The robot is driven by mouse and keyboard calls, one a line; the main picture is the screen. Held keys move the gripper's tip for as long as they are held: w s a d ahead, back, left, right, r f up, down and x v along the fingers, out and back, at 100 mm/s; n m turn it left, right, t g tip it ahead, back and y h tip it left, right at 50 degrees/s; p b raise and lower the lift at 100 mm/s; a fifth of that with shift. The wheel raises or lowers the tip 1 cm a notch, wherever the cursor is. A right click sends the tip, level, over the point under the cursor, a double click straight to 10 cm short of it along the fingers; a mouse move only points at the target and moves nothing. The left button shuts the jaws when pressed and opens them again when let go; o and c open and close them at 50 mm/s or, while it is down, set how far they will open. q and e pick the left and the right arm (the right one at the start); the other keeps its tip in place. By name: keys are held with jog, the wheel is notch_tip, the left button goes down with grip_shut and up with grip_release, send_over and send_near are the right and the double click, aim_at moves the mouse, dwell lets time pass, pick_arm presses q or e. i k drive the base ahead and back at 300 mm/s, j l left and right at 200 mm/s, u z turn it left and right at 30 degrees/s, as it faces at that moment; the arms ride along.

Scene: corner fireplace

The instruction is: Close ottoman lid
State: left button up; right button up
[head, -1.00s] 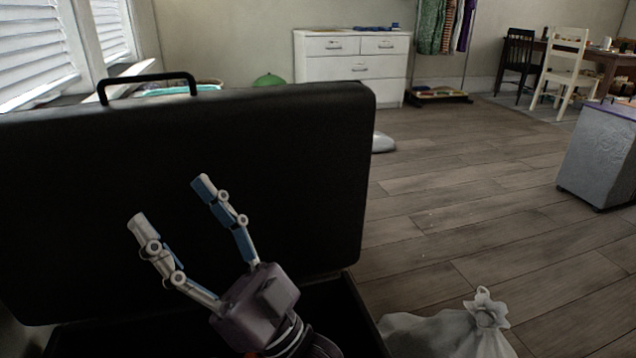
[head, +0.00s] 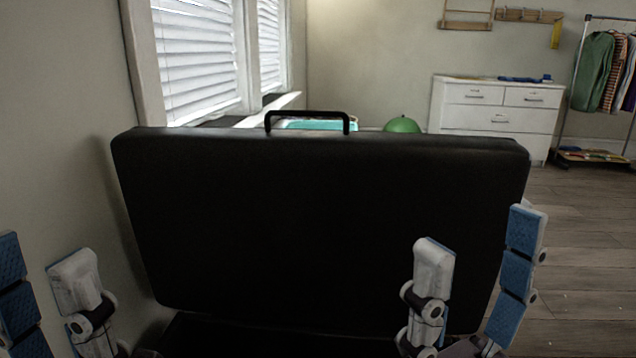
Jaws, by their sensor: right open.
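The black ottoman lid (head: 310,220) stands raised and nearly upright in front of me, with its padded inner face toward me. A black handle (head: 307,117) sticks up at the middle of its top edge. The dark ottoman box (head: 250,338) shows only as a strip below the lid. My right gripper (head: 478,230) is open and empty, in front of the lid's right part; I cannot tell whether it touches the lid. My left gripper (head: 45,262) is at the lower left, left of the lid, its fingers apart and nothing visible between them.
A wall with white-blind windows (head: 205,60) runs close along the left. Behind the lid are a green ball-like object (head: 402,124) and a white dresser (head: 495,108). A clothes rack (head: 572,90) stands at the far right. Wood floor (head: 575,230) is open at the right.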

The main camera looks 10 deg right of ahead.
aim_at(321, 228)
jog(key=k, duration=1)
